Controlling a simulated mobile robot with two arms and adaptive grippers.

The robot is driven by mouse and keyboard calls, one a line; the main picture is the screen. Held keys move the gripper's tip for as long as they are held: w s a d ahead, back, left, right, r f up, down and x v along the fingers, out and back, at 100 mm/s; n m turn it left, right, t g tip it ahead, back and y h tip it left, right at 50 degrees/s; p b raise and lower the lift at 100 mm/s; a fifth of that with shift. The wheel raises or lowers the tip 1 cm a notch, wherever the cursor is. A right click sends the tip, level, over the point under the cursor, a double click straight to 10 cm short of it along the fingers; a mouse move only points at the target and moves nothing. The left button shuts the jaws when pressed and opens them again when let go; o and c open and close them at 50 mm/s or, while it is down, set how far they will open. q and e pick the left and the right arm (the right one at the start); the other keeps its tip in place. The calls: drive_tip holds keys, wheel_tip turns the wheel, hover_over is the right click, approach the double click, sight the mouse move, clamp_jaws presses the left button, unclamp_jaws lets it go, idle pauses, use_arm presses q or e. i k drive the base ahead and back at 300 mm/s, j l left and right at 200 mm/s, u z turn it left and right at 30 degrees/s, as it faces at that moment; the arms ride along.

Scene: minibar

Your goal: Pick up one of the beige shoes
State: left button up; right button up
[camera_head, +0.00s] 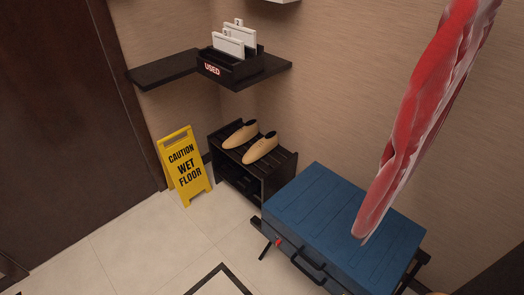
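Two beige shoes rest side by side on the top slats of a dark shoe rack (278,172). The left shoe (240,134) is slightly farther back than the right shoe (260,149). Both look upright and lie at a slant, with nothing covering them. Neither of my grippers shows in the head view, so their position relative to the shoes cannot be seen.
A yellow wet floor sign (184,168) stands left of the rack. A blue suitcase (340,225) lies on a stand at the front right. A red and white hanging item (415,120) is above it. A dark wall shelf (165,71) holds a box marked USED (228,68). Tiled floor (150,235) is clear at the front left.

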sight(263, 147)
drive_tip(key=i+j+z, duration=0.2)
drive_tip(key=i+j, duration=0.15)
drive_tip(key=i+j+z, duration=0.15)
drive_tip(key=i+j, duration=0.2)
drive_tip(key=j, duration=0.15)
